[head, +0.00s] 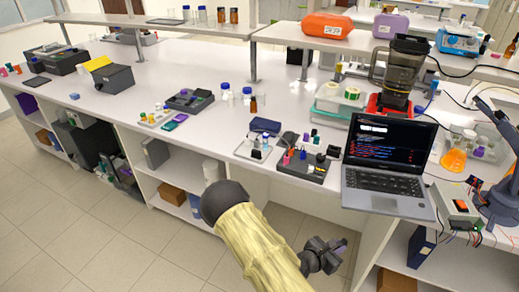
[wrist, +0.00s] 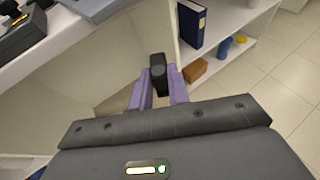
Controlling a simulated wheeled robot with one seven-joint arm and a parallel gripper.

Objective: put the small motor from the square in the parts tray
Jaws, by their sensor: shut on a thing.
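My gripper (head: 322,256) is in front of the bench, below its top edge. In the wrist view its purple fingers (wrist: 159,90) are shut on a small dark, rounded block, which I take as the small motor (wrist: 158,72). It is held clear of any surface. A dark tray (head: 316,176) with several small coloured parts lies at the bench's front edge, left of the laptop; its corner shows in the wrist view (wrist: 22,42). I cannot tell for sure that it is the parts tray. I cannot make out a marked square.
An open laptop (head: 375,185) stands at the front edge, right of the dark tray. A white tray (head: 240,154) with small items is left of it. Shelves with a blue binder (wrist: 192,24) and an orange-brown box (wrist: 196,70) are under the bench.

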